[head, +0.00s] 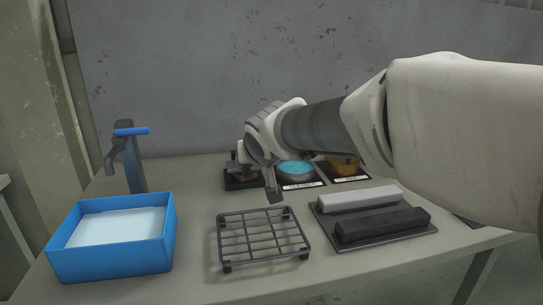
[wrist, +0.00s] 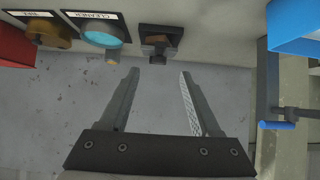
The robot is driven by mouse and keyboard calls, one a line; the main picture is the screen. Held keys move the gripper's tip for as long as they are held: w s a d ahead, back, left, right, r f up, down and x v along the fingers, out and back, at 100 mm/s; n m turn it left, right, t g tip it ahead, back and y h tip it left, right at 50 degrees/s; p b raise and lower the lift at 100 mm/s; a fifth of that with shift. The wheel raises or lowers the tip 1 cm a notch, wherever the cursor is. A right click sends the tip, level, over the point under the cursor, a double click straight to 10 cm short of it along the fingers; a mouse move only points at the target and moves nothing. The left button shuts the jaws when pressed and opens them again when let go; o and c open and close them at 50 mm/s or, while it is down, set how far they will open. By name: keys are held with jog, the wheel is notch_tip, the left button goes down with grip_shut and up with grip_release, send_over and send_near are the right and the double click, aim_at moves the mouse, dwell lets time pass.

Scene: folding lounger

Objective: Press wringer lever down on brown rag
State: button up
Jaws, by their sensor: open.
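A small dark stand, seemingly the wringer (head: 241,181), sits at the back of the table, partly hidden behind my wrist. In the wrist view the dark wringer (wrist: 161,36) stands just past my fingertips, with a brown piece, likely the brown rag (wrist: 158,38), on it. A short dark part, perhaps the lever (wrist: 158,59), sticks out from it towards the gap between my fingers. My gripper (wrist: 160,74) is open and empty, its two fingers apart. In the head view only a dark finger of my gripper (head: 272,184) shows, near the wringer.
A blue tub (head: 112,262) stands front left, with a blue-handled tap-like post (head: 133,165) behind it. A wire rack (head: 262,236) and a tray with a white and a black bar (head: 385,238) stand in front. Cleaner (head: 297,172) and a brown-filled dish (head: 345,168) stand right of the wringer.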

jog(key=v, duration=0.5)
jog(key=shift+s+r, duration=0.2)
jog(key=shift+s, duration=0.05)
